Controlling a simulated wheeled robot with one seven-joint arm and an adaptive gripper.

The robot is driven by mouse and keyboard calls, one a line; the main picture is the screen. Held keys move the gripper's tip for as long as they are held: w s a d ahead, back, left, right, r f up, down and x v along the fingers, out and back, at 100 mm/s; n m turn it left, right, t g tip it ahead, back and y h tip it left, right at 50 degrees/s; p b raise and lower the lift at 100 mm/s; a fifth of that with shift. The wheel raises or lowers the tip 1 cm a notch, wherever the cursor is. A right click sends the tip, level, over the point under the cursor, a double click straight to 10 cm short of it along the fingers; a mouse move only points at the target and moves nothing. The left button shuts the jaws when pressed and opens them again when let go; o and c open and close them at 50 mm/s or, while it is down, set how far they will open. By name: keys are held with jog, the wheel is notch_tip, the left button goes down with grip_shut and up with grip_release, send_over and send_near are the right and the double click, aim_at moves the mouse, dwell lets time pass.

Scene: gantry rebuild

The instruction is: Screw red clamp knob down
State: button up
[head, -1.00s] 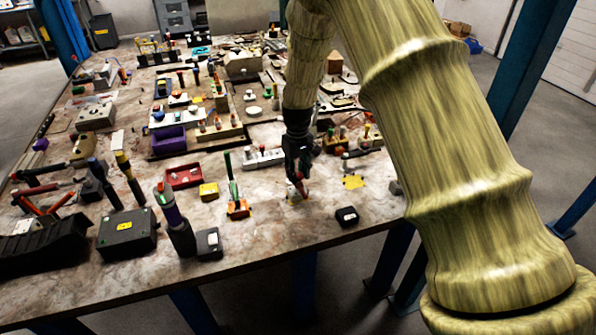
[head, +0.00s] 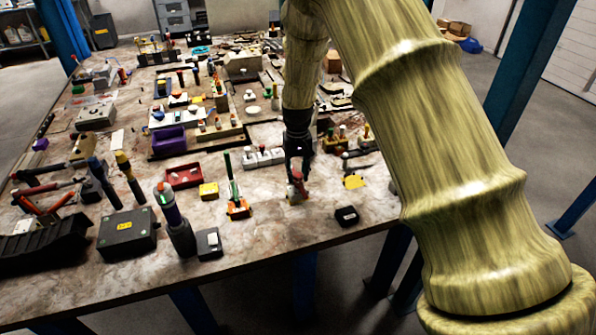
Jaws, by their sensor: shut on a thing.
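The red clamp knob (head: 296,176) shows as a small red patch on top of a small pale clamp base (head: 295,197), near the front edge of the table. My gripper (head: 298,179) points down over it and is shut on the red knob, with the fingers at its sides. The fingers hide part of the knob. The thread below the knob is too small to make out.
An orange block with a green rod (head: 236,207) stands just left of the clamp. A small black box (head: 347,216) and a yellow patch (head: 354,182) lie to the right. A pale block with several knobs (head: 263,157) is behind. Bare table (head: 290,226) lies in front.

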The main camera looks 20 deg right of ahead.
aim_at(298, 175)
jog(key=o, duration=1)
jog(key=shift+c, duration=0.2)
notch_tip(298, 175, up, 12)
